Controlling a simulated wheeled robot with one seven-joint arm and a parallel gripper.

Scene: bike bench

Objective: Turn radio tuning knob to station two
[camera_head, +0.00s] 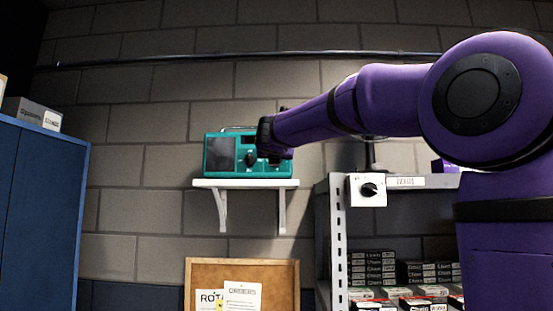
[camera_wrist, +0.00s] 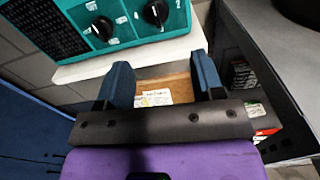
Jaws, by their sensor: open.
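The teal radio (camera_head: 221,170) stands on a white wall shelf (camera_head: 240,184), with a dark speaker grille on its left. One black knob (camera_head: 250,158) shows in the head view; my gripper (camera_head: 270,150) hides the radio's right part. In the wrist view the radio (camera_wrist: 125,32) is at the top, with a left black knob (camera_wrist: 103,27) and a right black knob (camera_wrist: 156,13). My blue fingers (camera_wrist: 162,65) are apart, empty, and below the knobs in that view.
A grey metal rack (camera_head: 338,240) with several small boxes stands at the right, bearing a white box with a black dial (camera_head: 368,190). A cork board (camera_head: 240,268) hangs below the shelf. A blue cabinet (camera_head: 40,210) is at the left.

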